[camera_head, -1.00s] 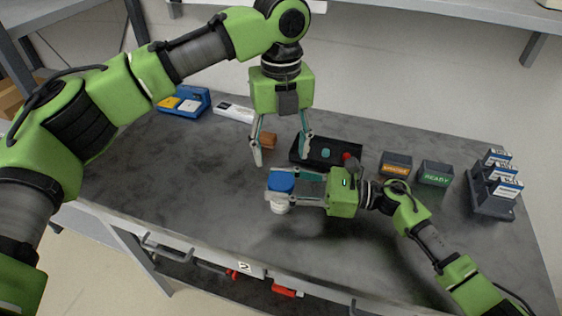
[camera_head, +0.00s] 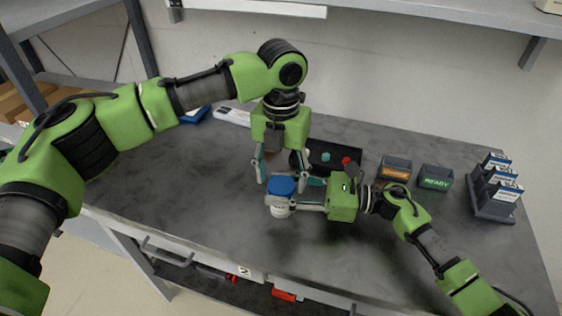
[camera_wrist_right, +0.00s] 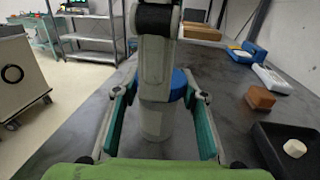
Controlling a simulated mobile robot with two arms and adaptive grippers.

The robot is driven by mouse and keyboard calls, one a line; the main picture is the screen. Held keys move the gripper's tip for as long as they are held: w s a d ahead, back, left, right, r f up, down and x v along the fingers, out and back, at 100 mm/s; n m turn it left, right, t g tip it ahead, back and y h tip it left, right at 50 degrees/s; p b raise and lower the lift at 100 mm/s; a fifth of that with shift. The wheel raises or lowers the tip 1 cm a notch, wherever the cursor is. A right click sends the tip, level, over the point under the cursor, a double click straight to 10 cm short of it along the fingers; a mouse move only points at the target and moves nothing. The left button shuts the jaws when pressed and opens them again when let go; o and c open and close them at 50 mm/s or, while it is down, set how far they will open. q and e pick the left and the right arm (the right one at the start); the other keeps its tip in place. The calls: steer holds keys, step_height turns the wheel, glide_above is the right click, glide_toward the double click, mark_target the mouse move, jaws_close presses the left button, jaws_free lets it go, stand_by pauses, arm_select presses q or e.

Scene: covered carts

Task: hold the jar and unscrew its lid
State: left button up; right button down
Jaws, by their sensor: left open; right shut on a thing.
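A white jar (camera_head: 281,211) with a blue lid (camera_head: 281,185) stands upright near the middle of the grey table. My right gripper (camera_head: 298,194) reaches in from the right and is shut on the jar. In the right wrist view the jar's white body (camera_wrist_right: 158,120) sits between the two fingers, and its blue lid (camera_wrist_right: 178,84) is partly hidden behind a gripper part. My left gripper (camera_head: 281,178) points down directly over the lid, its open fingers on either side of it. Whether these fingertips touch the lid cannot be told.
A black tray (camera_head: 347,160) with small items lies behind the jar. Two dark bins (camera_head: 395,168), one labelled READY, and a rack of boxes (camera_head: 493,200) stand to the right. An orange-brown block (camera_wrist_right: 260,97) is close by. The table front is clear.

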arm_select(q)
steer(key=shift+f, duration=0.7)
steer(key=c, duration=1.1)
steer(key=shift+c, duration=0.2)
steer(key=n, duration=0.4)
